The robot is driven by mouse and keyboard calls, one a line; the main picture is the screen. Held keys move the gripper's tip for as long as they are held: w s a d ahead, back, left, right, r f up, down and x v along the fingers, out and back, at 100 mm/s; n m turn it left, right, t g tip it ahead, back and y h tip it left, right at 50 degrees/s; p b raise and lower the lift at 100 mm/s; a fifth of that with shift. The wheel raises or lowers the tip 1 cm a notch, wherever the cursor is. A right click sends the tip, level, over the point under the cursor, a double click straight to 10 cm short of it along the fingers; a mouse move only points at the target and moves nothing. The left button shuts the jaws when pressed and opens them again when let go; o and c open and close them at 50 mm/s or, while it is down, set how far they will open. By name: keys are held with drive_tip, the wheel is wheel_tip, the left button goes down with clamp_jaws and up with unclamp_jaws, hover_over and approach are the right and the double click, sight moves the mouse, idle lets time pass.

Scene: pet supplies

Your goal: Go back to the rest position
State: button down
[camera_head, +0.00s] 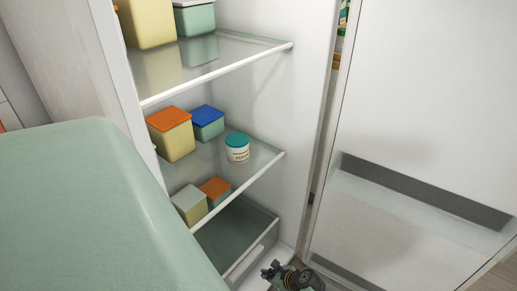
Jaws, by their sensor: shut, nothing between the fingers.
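My gripper (289,277) shows as a dark, partly cut-off shape at the bottom edge, in front of the lower right part of an open white cabinet with glass shelves. It is shut and holds nothing. Its lower part and most of my arm are out of view.
The middle shelf (233,178) holds a white jar with a teal lid (238,148) and lidded boxes (171,134). More boxes (215,190) sit below, near an open drawer (250,258). A white panel (420,120) stands right; a large mint-green surface (90,210) fills the lower left.

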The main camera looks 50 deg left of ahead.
drive_tip(key=v, duration=0.5)
drive_tip(key=shift+d+r, duration=0.15)
drive_tip(key=shift+r, duration=0.05)
